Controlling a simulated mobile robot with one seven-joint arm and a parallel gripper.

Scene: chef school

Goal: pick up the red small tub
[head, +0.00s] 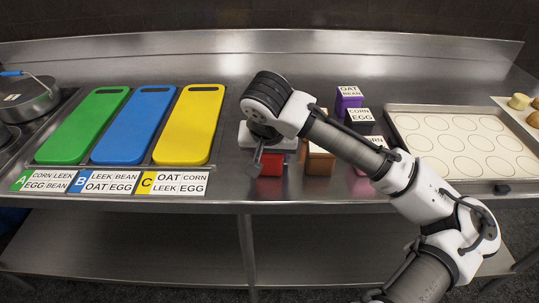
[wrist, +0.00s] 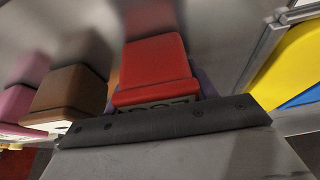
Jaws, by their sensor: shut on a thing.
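The red small tub (head: 270,164) is at the front of the steel counter in the head view, partly covered by my gripper (head: 263,160). My gripper points down over it and is shut on it. In the wrist view the red tub (wrist: 154,68) is in the middle, just beyond a dark finger bar (wrist: 165,122) that hides its near edge. A lettered label shows partly under its red face. I cannot tell whether the tub touches the counter.
A brown tub (head: 319,162) stands close to its right, with purple (head: 347,103) and other labelled tubs behind. Green (head: 84,125), blue (head: 134,125) and yellow (head: 189,124) boards lie left.

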